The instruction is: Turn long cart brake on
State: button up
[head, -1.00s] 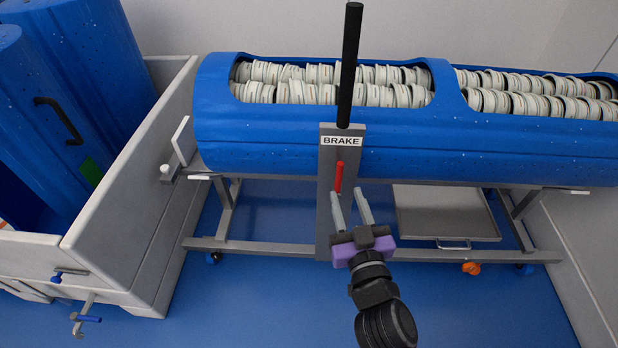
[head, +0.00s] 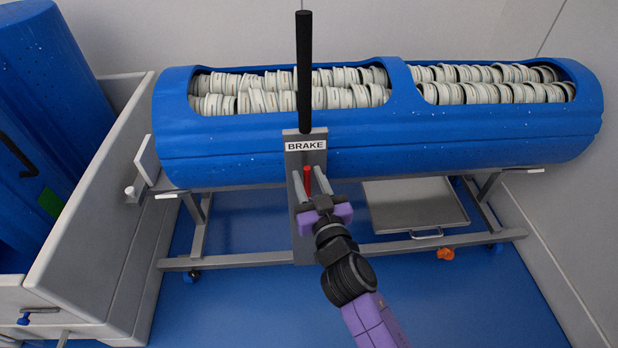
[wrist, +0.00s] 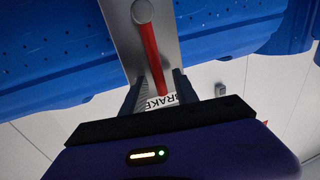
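The long cart (head: 400,135) is a blue tub on a grey wheeled frame. A grey upright plate at its front carries a BRAKE label (head: 306,145) and a tall black bar (head: 304,70). A red brake lever (head: 307,178) stands below the label. My gripper (head: 310,179) is open, its two grey fingers on either side of the lever in the head view. In the wrist view the red lever (wrist: 153,55) runs from a round grey pivot toward the gap between the open fingers. I cannot tell whether a finger touches it.
Several pale round pieces fill the tub's openings. A grey-walled carrier (head: 90,220) with a blue tub (head: 40,110) stands close on the left. A grey tray (head: 410,205) hangs under the cart. An orange pedal (head: 445,253) is low on the right. Blue floor in front is clear.

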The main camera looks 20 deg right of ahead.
grip_shut()
dwell(1.4)
